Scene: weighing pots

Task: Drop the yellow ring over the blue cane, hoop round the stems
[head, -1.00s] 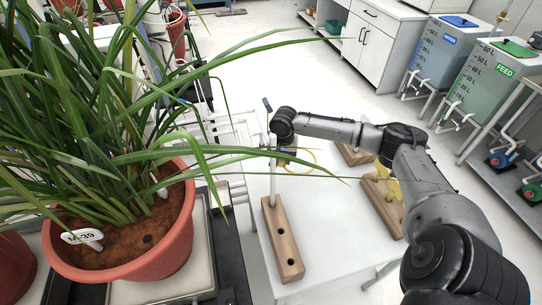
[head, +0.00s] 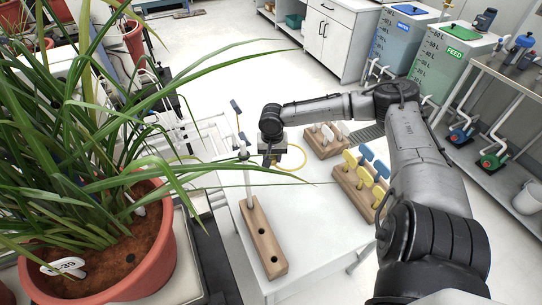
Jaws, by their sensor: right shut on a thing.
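The yellow ring (head: 304,165) is a thin hoop held out level over the white table. My right gripper (head: 270,161) is shut on its left edge. A large terracotta pot (head: 155,262) on the left holds a dense plant with long green leaves (head: 75,170) and a white tag (head: 64,267) reading about 39. I cannot pick out a blue cane for certain; leaves hide much of the pot's middle. The ring is well to the right of the pot, apart from it. My left gripper is not in view.
A wooden block (head: 262,240) with holes holds a pale upright rod (head: 248,185) beside my right gripper. Another block (head: 352,192) bears yellow and blue tags; one behind (head: 322,147) bears white ones. Long leaves reach over the white table (head: 310,235), whose front is clear.

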